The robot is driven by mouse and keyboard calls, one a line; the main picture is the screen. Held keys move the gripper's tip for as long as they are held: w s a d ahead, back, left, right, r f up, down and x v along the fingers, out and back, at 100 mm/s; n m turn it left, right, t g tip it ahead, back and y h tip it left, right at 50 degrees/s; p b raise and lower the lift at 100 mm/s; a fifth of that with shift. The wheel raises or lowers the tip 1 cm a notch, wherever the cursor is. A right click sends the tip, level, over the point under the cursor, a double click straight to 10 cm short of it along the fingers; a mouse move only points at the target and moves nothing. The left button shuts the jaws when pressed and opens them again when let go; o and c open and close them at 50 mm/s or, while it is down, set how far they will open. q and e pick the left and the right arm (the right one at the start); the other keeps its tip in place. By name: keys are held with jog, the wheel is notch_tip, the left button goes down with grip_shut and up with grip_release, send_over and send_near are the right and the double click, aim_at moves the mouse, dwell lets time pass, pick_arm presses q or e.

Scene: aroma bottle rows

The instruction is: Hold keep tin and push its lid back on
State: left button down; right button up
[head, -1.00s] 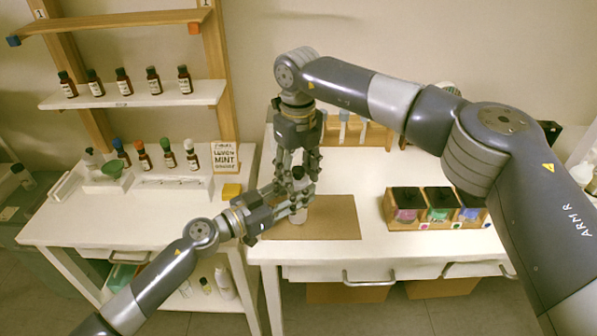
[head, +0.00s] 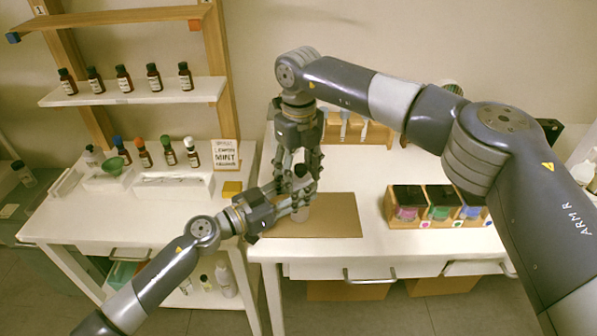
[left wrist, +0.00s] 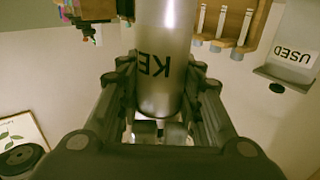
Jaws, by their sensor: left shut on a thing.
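The keep tin is a pale metal cylinder; its lower part (head: 301,214) shows in the head view above the brown mat (head: 335,222). My left gripper (head: 298,196) is shut around it from the left. In the left wrist view the tin (left wrist: 164,50) stands between the finger pads, with the dark letters "KE" visible. My right gripper (head: 299,165) comes down from above, its fingers on either side of a small dark lid-like top (head: 300,171) over the tin. I cannot tell whether these fingers squeeze it, nor whether it is seated; the fingers hide the joint.
A wooden rack with several coloured jars (head: 437,207) stands right of the mat. A wooden rack of tubes (head: 352,130) is behind. White tabletop between mat and jars is free.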

aim_at(300, 166)
pick_arm(q)
jog(key=shift+w+a+r, duration=0.1)
jog(key=shift+w+r, duration=0.05)
pick_arm(e)
jog(key=shift+d, duration=0.15)
pick_arm(q)
jog(key=shift+f, duration=0.2)
pick_arm(e)
notch_tip(300, 166, up, 4)
jog(key=shift+f, duration=0.25)
jog(key=shift+s+r, duration=0.1)
jog(key=shift+r, duration=0.25)
jog(key=shift+f, duration=0.1)
jog(key=c, duration=0.8)
pick_arm(q)
jog(key=shift+r, duration=0.1)
pick_arm(e)
jog(key=shift+f, duration=0.15)
